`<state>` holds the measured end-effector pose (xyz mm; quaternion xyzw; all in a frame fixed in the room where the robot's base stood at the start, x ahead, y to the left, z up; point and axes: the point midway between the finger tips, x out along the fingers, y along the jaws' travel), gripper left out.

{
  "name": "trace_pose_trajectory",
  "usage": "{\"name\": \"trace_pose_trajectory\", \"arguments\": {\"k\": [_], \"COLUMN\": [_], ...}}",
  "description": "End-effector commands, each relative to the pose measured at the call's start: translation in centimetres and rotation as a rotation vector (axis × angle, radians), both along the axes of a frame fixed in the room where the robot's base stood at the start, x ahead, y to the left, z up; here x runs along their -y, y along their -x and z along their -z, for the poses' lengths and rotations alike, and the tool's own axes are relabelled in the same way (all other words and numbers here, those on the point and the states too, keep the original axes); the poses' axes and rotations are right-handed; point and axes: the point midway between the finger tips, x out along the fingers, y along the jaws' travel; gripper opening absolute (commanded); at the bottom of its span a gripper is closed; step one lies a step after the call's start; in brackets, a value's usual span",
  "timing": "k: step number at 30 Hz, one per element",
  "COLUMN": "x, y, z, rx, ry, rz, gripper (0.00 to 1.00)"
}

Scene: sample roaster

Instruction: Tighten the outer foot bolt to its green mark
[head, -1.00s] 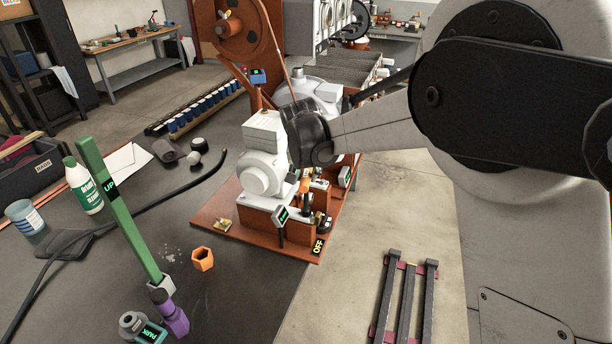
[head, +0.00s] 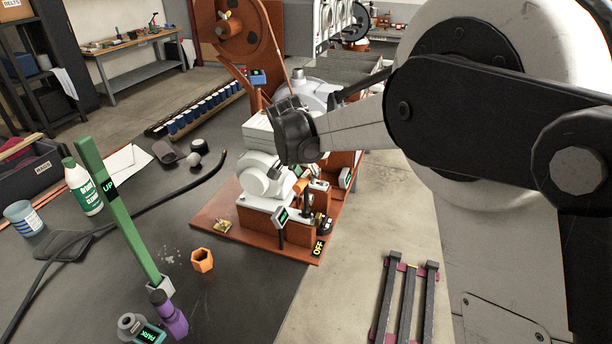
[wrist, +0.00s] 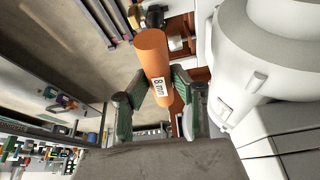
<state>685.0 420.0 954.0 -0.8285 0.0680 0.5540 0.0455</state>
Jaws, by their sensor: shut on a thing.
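My gripper (wrist: 158,95) is shut on an orange cylindrical handle marked "8 mm" (wrist: 152,55), seen in the wrist view with a finger on either side. The handle's far end points toward dark and metal parts by the machine base. In the head view my wrist hides most of the gripper, and a bit of the orange handle (head: 300,186) shows below it. The white motor (head: 262,178) stands on the rust-brown base (head: 240,232). I cannot make out the outer foot bolt or its green mark; my arm and the handle cover part of that area.
Small green-lit displays (head: 281,214) stand by the motor. An "OFF" label (head: 318,248) is at the base corner. A dark rack (head: 408,300) stands at the right.

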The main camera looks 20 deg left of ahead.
Motion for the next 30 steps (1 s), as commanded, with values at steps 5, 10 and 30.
{"name": "trace_pose_trajectory", "arguments": {"k": [5,10,30], "x": [-0.11,-0.12,-0.11], "y": [-0.01,-0.02,-0.1], "z": [0.03,0.06,0.03], "rx": [0.0,0.0,0.0], "ry": [0.001,0.001,0.001], "rz": [0.101,0.264,0.54], "gripper": [0.0,0.0,0.0]}}
